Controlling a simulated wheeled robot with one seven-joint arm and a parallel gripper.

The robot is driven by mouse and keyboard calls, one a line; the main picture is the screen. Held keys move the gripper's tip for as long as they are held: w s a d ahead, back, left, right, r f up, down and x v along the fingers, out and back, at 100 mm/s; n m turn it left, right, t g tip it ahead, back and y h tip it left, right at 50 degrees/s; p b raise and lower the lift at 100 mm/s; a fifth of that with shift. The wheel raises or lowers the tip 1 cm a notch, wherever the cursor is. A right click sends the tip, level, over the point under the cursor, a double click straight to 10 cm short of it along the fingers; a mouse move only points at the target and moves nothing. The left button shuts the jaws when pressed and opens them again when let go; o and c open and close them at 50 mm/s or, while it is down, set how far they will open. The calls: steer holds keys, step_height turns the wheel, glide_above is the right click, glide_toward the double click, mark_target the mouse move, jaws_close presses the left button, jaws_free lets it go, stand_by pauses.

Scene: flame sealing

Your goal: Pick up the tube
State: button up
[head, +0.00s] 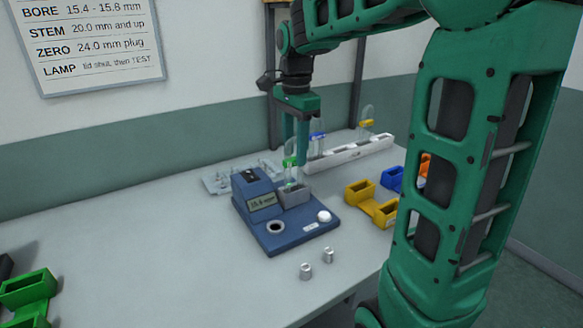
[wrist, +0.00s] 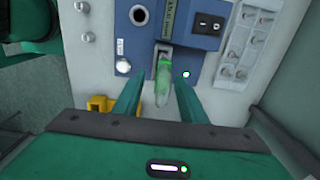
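A clear tube with a green band (head: 290,162) stands upright in the grey holder (head: 293,195) on the blue machine (head: 290,220). In the wrist view the tube (wrist: 163,84) points towards the camera, with its green part by the holder (wrist: 165,52). My gripper (head: 296,155) points down from above at the tube. In the wrist view my gripper (wrist: 160,98) is open, with one finger on each side of the tube and a visible gap at both sides. In the head view the fingers partly hide the tube.
A white rack (head: 350,152) behind holds a blue-banded tube (head: 317,138) and a yellow-banded tube (head: 366,123). Yellow (head: 371,203) and blue (head: 393,178) holders stand to the right. Two small metal cylinders (head: 306,271) stand in front. A pale tray (head: 238,174) lies behind left. The table's left middle is clear.

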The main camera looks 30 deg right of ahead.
mark_target(294, 158)
steer(key=f, duration=0.4)
steer(key=shift+w+f, duration=0.15)
steer(key=shift+w, duration=0.1)
jaws_close()
